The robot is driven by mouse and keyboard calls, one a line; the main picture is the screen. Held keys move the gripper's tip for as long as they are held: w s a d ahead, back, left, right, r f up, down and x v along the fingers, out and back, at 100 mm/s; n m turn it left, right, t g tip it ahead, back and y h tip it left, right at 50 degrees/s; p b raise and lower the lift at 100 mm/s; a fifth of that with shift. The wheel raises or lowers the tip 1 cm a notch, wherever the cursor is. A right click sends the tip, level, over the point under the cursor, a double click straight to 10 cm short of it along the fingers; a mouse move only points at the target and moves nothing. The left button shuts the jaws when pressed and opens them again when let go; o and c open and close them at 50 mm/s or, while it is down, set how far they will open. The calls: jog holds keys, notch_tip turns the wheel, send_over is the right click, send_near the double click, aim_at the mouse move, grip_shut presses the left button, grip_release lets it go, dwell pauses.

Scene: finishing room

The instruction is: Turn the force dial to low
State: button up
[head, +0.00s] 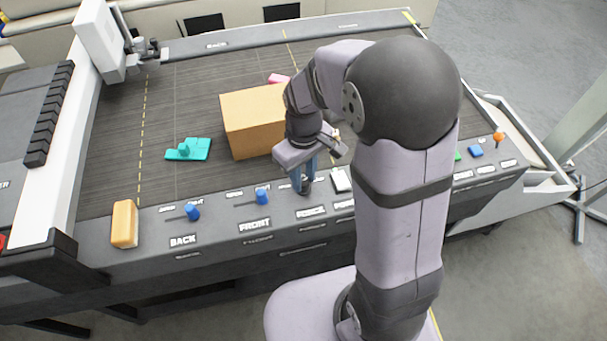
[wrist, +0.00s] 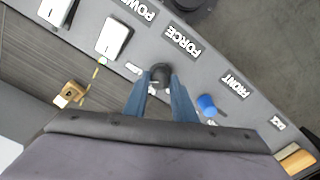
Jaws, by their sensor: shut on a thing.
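The force dial (wrist: 160,74) is a dark round knob beside the white FORCE label (wrist: 182,42) on the grey front panel. My gripper (wrist: 161,84) is shut on it, with a blue finger on each side of the knob. In the head view my gripper (head: 303,188) points down onto the panel just above the FORCE label (head: 311,212), and the fingers and arm hide much of the dial. A small white mark (wrist: 133,68) lies beside the knob in the wrist view. I cannot read which setting the dial points to.
Blue-knobbed levers marked FRONT (head: 262,195) and BACK (head: 192,212) stand to the left. A white rocker switch (head: 341,180) is close on the right. A cardboard box (head: 252,122) stands on the dark bed behind. A tan block (head: 124,224) sits at the panel's left end.

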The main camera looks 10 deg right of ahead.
aim_at(303, 181)
dwell(0.4)
jog(key=o, duration=1)
jog(key=shift+o, duration=0.2)
jog(key=shift+r, duration=0.15)
jog(key=shift+r+b, duration=0.7)
jog(key=shift+r, duration=2.9)
